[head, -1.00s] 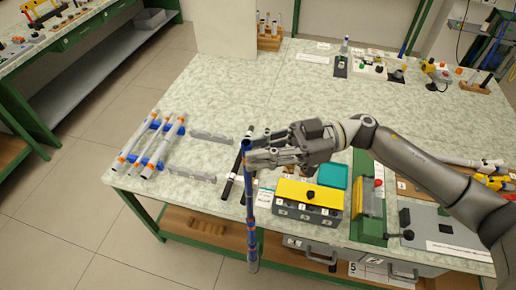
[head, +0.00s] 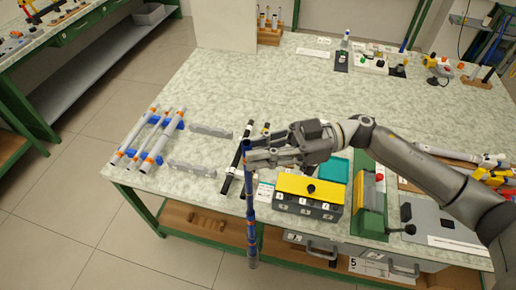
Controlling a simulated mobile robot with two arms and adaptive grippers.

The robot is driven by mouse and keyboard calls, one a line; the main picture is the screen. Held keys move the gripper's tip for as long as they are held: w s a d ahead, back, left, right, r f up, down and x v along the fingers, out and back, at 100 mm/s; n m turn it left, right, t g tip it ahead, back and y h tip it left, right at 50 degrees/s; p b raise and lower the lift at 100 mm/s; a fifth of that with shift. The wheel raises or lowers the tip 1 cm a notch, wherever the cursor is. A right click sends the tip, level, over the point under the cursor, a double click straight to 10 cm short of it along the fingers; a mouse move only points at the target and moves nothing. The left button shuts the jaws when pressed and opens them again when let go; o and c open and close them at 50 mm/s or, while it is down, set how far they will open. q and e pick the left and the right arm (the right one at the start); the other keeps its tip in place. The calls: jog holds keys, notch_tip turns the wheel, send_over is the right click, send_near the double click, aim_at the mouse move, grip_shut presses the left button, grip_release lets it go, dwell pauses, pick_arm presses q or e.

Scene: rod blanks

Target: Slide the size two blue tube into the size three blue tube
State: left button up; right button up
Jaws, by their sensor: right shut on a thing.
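My right gripper (head: 252,154) reaches in from the right and is shut on a long blue tube (head: 250,205). The tube hangs upright near the table's front edge, its top at the fingertips. Its lower part has orange and dark bands and ends in a grey section (head: 252,252) below the table top. I cannot tell whether this is one tube or several joined, nor read any size. White tubes with orange bands and blue parts (head: 150,137) lie on the table at the left. My left gripper is not in view.
Grey notched racks (head: 192,169) and black rods (head: 235,168) lie left of the held tube. A yellow-topped box (head: 311,188), a teal tray (head: 334,169) and a green device (head: 369,205) stand to the right. The table's middle is clear.

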notch_tip(320, 180, down, 12)
jog(key=b, duration=0.6)
jog(key=shift+r, duration=0.25)
dwell(3.2)
jog(key=o, duration=0.9)
jog(key=v, duration=1.2)
